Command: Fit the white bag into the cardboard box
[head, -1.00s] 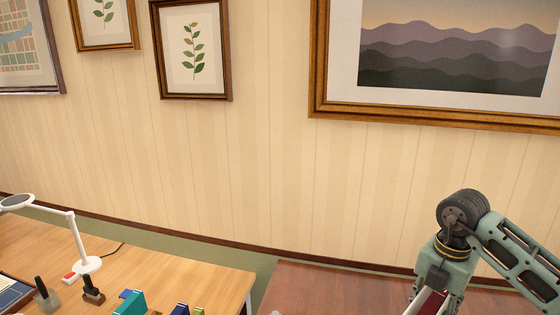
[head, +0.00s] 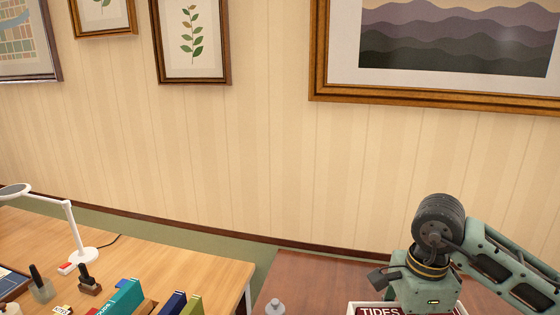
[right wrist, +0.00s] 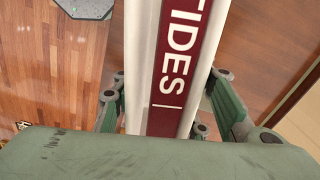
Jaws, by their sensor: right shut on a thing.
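My right gripper (right wrist: 163,88) is shut on a dark red and white book-like thing (right wrist: 178,65) lettered "TIDES", with a finger on each side of it. In the head view its title edge (head: 380,310) shows below my right gripper (head: 430,290), at the bottom of the picture; my fingers are hidden there. The white bag and the cardboard box are not in view. My left gripper is not in view.
A reddish-brown table (head: 315,285) lies below my right arm, with a small grey knobbed thing (head: 275,307) on it. A lighter desk (head: 150,262) at left holds a white lamp (head: 78,235) and several books (head: 125,298). Framed pictures hang on the wall behind.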

